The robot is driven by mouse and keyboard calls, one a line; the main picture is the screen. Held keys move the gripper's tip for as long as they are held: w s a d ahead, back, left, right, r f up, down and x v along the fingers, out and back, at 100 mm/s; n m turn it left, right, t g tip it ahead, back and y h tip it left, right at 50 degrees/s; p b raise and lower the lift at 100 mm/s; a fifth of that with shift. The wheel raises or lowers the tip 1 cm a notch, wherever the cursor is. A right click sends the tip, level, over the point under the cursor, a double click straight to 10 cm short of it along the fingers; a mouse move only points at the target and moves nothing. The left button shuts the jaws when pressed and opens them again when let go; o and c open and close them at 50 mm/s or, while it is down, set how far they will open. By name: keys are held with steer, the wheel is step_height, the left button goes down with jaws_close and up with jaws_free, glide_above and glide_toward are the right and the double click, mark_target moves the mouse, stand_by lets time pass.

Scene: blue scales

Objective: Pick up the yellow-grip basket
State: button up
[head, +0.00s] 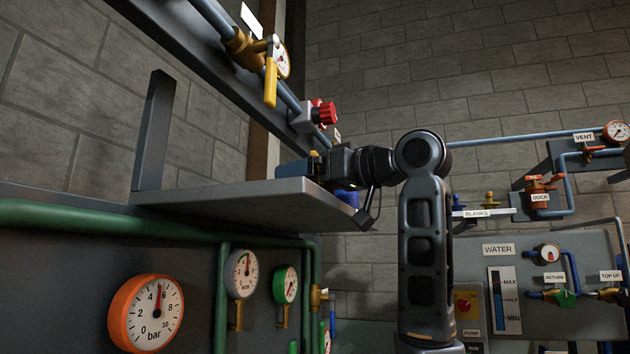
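I do not see a thing that is clearly a yellow-grip basket. A small blue block-like thing (292,169) with a bit of yellow beside it shows just above the grey shelf (230,202), at the end of my arm. I cannot tell if it is part of the basket or of my gripper. My gripper (318,167) points left, low over the right part of the shelf. Its fingers are too small and dark to tell if they are open or shut. Another blue patch (348,197) shows beyond the shelf's right edge, mostly hidden.
An upright bracket (154,130) stands at the shelf's left. Above runs a blue pipe with a yellow lever (270,82) and a red knob (323,113). Below are a green pipe (110,220) and several gauges. A water panel (545,275) and blanks shelf (487,213) are at right.

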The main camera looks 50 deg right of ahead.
steer(key=c, duration=1.1)
steer(key=shift+r, duration=0.1)
